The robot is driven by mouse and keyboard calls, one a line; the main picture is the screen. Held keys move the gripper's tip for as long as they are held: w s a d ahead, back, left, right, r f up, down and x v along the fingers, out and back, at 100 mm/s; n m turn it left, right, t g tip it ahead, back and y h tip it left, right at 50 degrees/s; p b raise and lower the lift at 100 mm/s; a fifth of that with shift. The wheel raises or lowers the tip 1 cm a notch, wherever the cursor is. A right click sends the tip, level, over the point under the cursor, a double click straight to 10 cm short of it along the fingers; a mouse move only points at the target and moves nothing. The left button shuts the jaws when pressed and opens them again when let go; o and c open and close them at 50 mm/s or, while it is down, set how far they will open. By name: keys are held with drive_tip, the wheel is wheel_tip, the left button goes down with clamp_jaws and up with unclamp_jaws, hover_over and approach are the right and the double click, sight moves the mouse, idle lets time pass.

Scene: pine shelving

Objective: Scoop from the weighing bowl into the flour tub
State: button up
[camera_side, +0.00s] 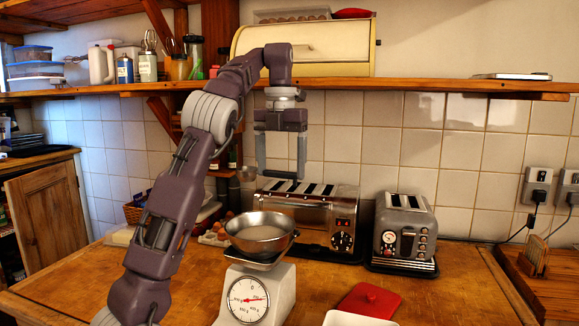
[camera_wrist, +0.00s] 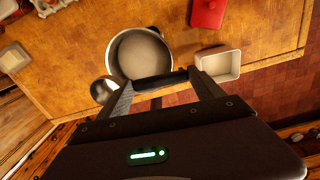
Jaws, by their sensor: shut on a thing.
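My gripper (camera_side: 282,171) is shut on the dark handle of a metal scoop, held level in the air above the weighing bowl. The scoop's round cup (camera_side: 248,173) sticks out to the left; it also shows in the wrist view (camera_wrist: 103,90), beside the bowl's rim in that picture. I cannot tell whether it holds anything. The steel weighing bowl (camera_side: 260,236) stands on the white dial scale (camera_side: 256,292), with pale contents inside; it also shows in the wrist view (camera_wrist: 140,55). The white flour tub (camera_side: 352,319) is open, cut off by the side view's lower edge, and whole in the wrist view (camera_wrist: 220,66).
A red lid (camera_side: 369,300) lies on the wooden worktop behind the tub. A steel toaster (camera_side: 320,219) stands behind the bowl, and a smaller toaster (camera_side: 404,232) to its right. The shelf (camera_side: 420,86) runs behind my arm.

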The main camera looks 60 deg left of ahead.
sight(268, 170)
wheel_tip(268, 170, down, 4)
drive_tip(key=shift+d+f, duration=0.15)
drive_tip(key=s+a+t+h, duration=0.1)
drive_tip(key=h, duration=0.1)
drive_tip(key=s+a+t+h, duration=0.1)
drive_tip(key=t+h, duration=0.1)
drive_tip(key=shift+s+a+t, duration=0.1)
drive_tip(key=shift+a+t, duration=0.2)
drive_tip(key=shift+a, duration=0.05)
wheel_tip(268, 170, down, 7)
drive_tip(key=shift+f+h, duration=0.15)
drive_tip(key=shift+h, duration=0.15)
idle(0.3)
idle(0.6)
wheel_tip(268, 170, up, 9)
drive_tip(key=shift+r, duration=0.2)
idle(0.4)
